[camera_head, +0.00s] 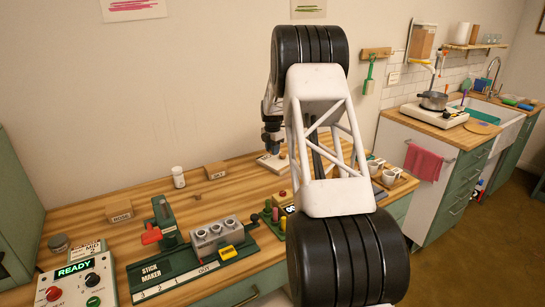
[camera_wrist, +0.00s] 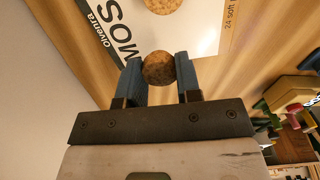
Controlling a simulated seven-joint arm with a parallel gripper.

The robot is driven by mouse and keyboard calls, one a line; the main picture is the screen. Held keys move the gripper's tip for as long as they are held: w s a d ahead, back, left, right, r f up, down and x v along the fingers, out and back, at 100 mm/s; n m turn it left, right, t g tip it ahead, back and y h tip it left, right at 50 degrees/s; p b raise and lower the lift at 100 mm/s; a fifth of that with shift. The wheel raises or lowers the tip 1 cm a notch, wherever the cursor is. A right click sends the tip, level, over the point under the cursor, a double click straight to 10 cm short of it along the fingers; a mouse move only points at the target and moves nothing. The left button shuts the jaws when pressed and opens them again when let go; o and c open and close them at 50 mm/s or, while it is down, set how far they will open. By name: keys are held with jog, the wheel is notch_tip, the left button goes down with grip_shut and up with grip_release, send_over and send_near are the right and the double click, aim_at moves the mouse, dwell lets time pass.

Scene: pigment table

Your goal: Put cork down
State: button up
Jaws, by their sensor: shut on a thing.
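My gripper (camera_wrist: 161,78) points down with its blue fingers on either side of a round, speckled brown cork (camera_wrist: 159,68), and it is shut on the cork. Below is a white printed card or box (camera_wrist: 205,35) with black letters. I cannot tell whether the held cork touches it. A second round, cork-like piece (camera_wrist: 163,4) lies on the white surface, cut off by the top edge of the wrist view. In the head view my gripper (camera_head: 271,146) is at the back of the wooden table, over the white printed thing (camera_head: 268,160); the cork is too small to make out there.
A small wooden block (camera_head: 215,170) and a white jar (camera_head: 178,177) stand left of my gripper. The green stick maker (camera_head: 180,262) and a control box (camera_head: 76,284) are nearer. White cups (camera_head: 389,175) stand to the right. Bare wood lies around the block.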

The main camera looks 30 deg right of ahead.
aim_at(272, 161)
jog(key=shift+f, duration=1.75)
jog(key=shift+f, duration=0.2)
jog(key=o, duration=0.9)
jog(key=shift+r, duration=0.1)
notch_tip(272, 161, up, 12)
jog(key=shift+r, duration=0.1)
